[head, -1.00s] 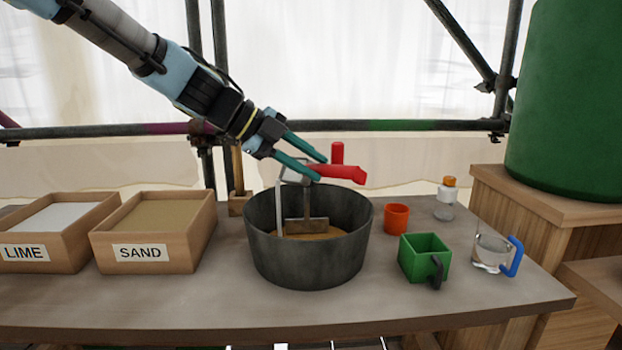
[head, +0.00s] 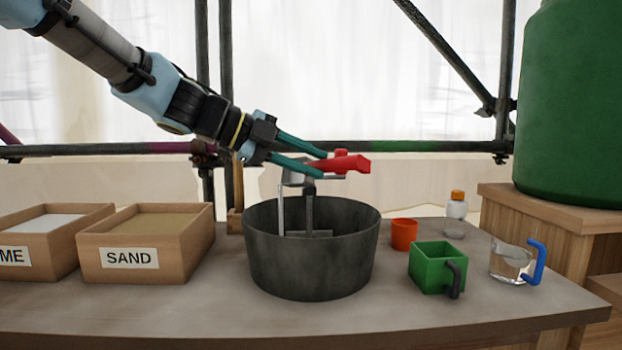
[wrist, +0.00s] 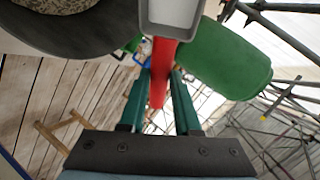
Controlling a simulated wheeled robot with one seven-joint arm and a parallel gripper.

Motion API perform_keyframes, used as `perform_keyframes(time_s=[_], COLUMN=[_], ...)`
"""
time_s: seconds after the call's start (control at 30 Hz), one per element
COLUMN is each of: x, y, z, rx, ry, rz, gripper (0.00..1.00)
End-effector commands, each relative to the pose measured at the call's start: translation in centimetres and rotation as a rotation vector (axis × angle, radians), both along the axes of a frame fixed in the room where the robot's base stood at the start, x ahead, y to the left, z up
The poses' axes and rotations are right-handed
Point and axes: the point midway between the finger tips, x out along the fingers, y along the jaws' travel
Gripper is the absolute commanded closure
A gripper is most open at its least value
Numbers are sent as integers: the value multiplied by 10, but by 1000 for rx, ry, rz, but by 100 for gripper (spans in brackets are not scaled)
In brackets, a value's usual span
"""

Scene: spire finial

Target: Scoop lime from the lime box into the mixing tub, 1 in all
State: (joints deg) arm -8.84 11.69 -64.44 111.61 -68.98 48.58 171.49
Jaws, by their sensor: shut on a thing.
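My gripper (head: 322,163) is shut on the red handle of a grey scoop (head: 298,179) and holds it above the mixing tub. In the wrist view the red handle (wrist: 160,75) lies between the fingers and the grey scoop pan is at the top; I cannot tell whether lime is in it. The dark grey mixing tub (head: 311,265) stands mid-table, with a post and paddle inside. A pale vertical strip (head: 281,210) runs from near the scoop into the tub; I cannot tell what it is. The lime box (head: 50,254) is at far left, partly cut off, with white lime inside.
The sand box (head: 146,262) stands between lime box and tub. Right of the tub are an orange cup (head: 403,235), a green box-shaped cup (head: 437,270), a clear jug with blue handle (head: 508,262) and an orange-capped bottle (head: 457,207). A scaffold rail crosses behind.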

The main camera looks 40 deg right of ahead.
Motion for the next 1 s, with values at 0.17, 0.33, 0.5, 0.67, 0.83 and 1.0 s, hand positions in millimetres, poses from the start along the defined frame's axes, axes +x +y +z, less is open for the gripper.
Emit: perform_keyframes(time_s=[0.17, 0.33, 0.5, 0.67, 0.83, 1.0], x=[1, 1, 0, -1, -1, -1], y=[1, 2, 3, 3, 3, 3], z=[-7, -7, -6, -4, -3, -3], rx=[-31, -60, -82, -94, -97, -97], ry=[0, 1, 2, 4, 4, 4], rz=[8, 11, 12, 14, 13, 13], gripper=[100, 100, 100, 100, 100, 100])
